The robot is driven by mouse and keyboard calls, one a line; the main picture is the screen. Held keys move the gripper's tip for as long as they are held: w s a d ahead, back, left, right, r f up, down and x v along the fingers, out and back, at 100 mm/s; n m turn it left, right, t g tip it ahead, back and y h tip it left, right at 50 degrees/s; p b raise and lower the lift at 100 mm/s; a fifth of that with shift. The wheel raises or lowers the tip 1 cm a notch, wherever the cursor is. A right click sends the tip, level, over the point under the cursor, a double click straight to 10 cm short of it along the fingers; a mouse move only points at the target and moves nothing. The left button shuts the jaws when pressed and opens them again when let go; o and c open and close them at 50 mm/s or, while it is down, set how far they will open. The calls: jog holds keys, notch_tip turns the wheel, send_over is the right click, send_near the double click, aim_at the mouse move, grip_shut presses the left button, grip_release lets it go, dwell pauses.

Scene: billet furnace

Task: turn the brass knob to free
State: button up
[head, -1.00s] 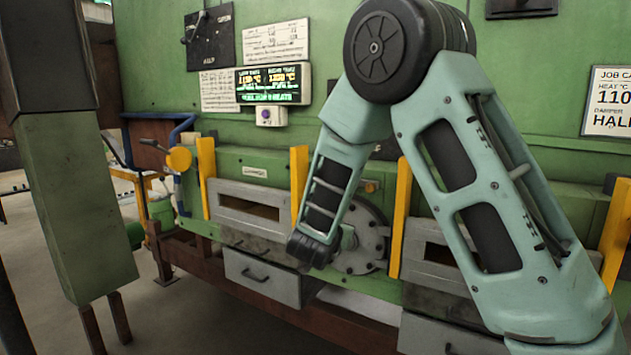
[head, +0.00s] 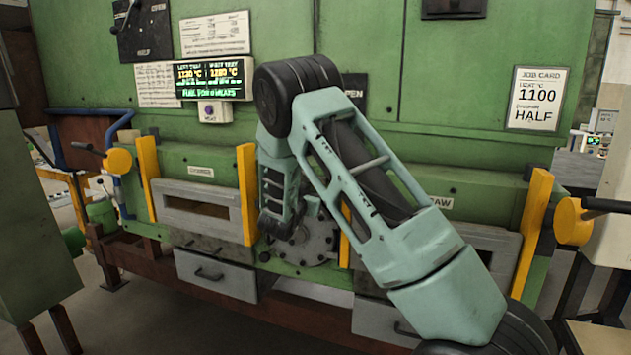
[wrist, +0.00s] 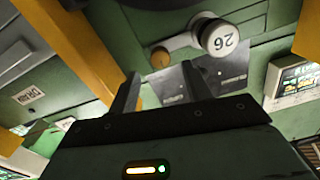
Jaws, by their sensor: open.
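The brass knob (wrist: 160,58) is a small round knob at the end of a grey link in the wrist view, beside a white round cap (wrist: 219,38) with a number on it. My gripper (wrist: 160,86) is open, with its two dark fingers apart and nothing between them. The knob shows beyond the fingertips, roughly between them in the picture; I cannot tell the distance. In the head view my arm covers the knob's area, and my fingers cannot be made out.
Yellow posts (head: 246,195) flank the openings on the green furnace front. A grey drawer (head: 215,275) is below. A yellow-ended handle (head: 573,221) stands at right.

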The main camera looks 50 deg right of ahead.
jog(key=p+x, duration=0.1)
jog(key=x, duration=0.4)
jog(key=shift+d, duration=0.1)
jog(key=c, duration=1)
